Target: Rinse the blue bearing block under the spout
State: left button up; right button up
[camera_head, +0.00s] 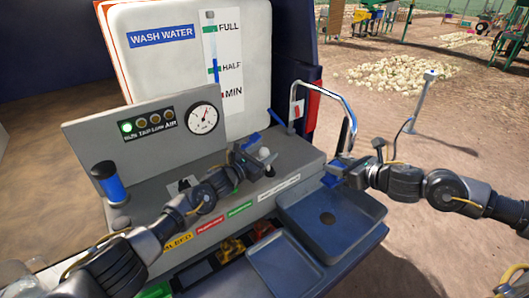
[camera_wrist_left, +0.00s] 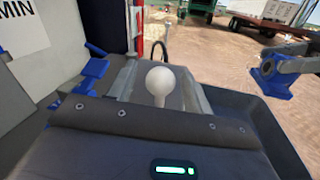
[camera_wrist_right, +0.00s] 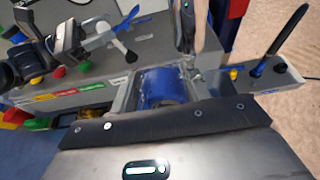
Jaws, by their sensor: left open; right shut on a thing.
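The blue bearing block (camera_head: 333,172) is in my right gripper (camera_head: 342,167), which is shut on it. It fills the gap between the fingers in the right wrist view (camera_wrist_right: 163,88). The chrome spout (camera_head: 351,122) arches down to just above the block; it also shows in the right wrist view (camera_wrist_right: 186,25). I cannot tell whether water runs. My left gripper (camera_head: 259,162) is open at a white ball-topped knob (camera_head: 264,153) on the grey console. In the left wrist view the knob (camera_wrist_left: 160,82) stands between the fingers; contact is unclear.
A grey sink basin (camera_head: 368,212) lies below the right gripper, with a second tray (camera_head: 284,265) to its left. The gauge panel (camera_head: 145,130) and the wash water tank (camera_head: 190,50) stand behind. A blue-handled lever (camera_head: 108,180) stands at the left.

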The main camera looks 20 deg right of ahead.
pick_arm(q)
jog(key=shift+w+d, duration=0.15)
jog(key=shift+d, duration=0.2)
jog(key=shift+c, duration=0.3)
grip_shut()
